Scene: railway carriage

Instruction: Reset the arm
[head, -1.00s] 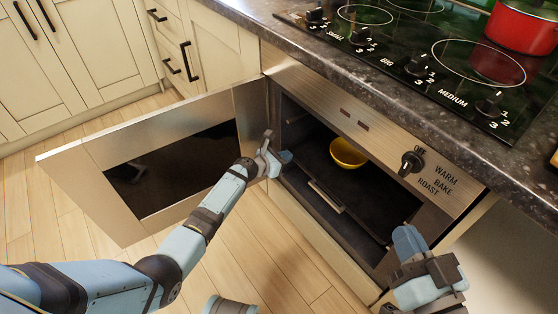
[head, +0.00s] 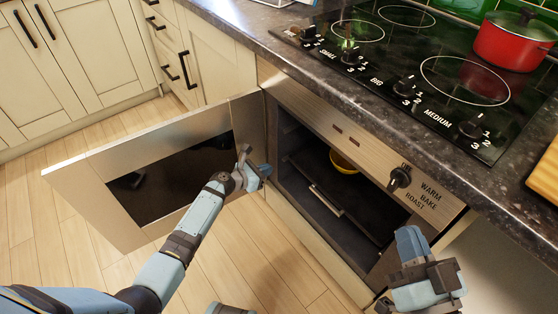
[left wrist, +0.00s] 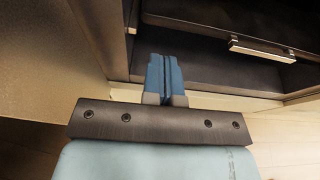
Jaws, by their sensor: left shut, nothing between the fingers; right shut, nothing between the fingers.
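My left gripper (head: 262,172) is shut and empty, in front of the left side of the open oven, near the hinge edge of its door. In the left wrist view its blue fingers (left wrist: 164,76) are together, with the oven opening beyond them. My right gripper (head: 411,240) is shut and empty at the lower right, in front of the oven's right side. The oven (head: 290,110) stands open, its door (head: 90,170) swung out to the left. A yellow bowl (head: 343,164) sits inside on the dark rack, partly hidden by the oven's top edge.
A stone counter (head: 330,75) with a black hob (head: 440,50) runs above the oven. A red pot (head: 510,42) stands on the hob. A wooden board (head: 545,170) lies at the right. The wooden floor (head: 60,210) at left is clear.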

